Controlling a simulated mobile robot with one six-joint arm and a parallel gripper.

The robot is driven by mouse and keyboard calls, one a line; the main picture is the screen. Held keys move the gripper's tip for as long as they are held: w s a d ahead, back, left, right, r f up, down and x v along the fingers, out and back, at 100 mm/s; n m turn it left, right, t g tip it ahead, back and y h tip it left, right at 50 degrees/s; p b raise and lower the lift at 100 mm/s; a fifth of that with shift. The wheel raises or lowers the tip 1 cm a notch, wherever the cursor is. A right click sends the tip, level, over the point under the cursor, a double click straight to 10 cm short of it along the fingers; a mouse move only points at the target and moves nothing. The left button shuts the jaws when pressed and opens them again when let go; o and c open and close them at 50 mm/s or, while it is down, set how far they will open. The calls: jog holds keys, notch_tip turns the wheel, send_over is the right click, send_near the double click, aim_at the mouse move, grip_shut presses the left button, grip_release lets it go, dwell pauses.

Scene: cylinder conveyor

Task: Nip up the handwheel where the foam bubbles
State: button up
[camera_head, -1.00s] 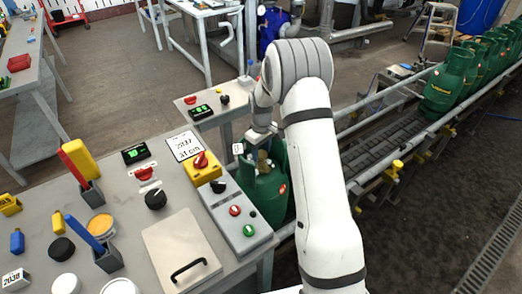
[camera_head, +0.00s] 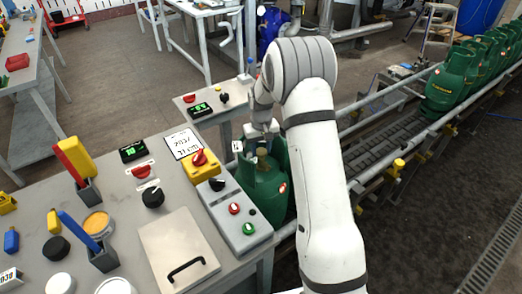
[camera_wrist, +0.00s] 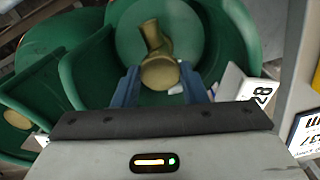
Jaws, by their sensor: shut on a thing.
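A green gas cylinder (camera_head: 264,192) stands beside the control desk, at the near end of the conveyor. My gripper (camera_head: 262,150) is over its top, partly hidden by my arm. In the wrist view, the blue fingers of my gripper (camera_wrist: 160,80) are shut on the round brass handwheel (camera_wrist: 160,74) of the valve, inside the green collar (camera_wrist: 88,72). A small white patch lies beside the handwheel; I cannot tell whether it is foam. No foam bubbles can be made out elsewhere.
The desk (camera_head: 120,205) at the left carries knobs, a button box (camera_head: 236,217), a handled lid (camera_head: 185,250) and blue and red-yellow tools. More green cylinders (camera_head: 448,83) stand on the conveyor (camera_head: 388,140) at the right. A white card marked 28 (camera_wrist: 250,88) is near the collar.

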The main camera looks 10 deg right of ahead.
aim_at(261, 151)
dwell(0.3)
jog(key=o, duration=1)
jog(key=shift+c, duration=0.2)
notch_tip(261, 151, up, 7)
jog(key=shift+r, duration=0.4)
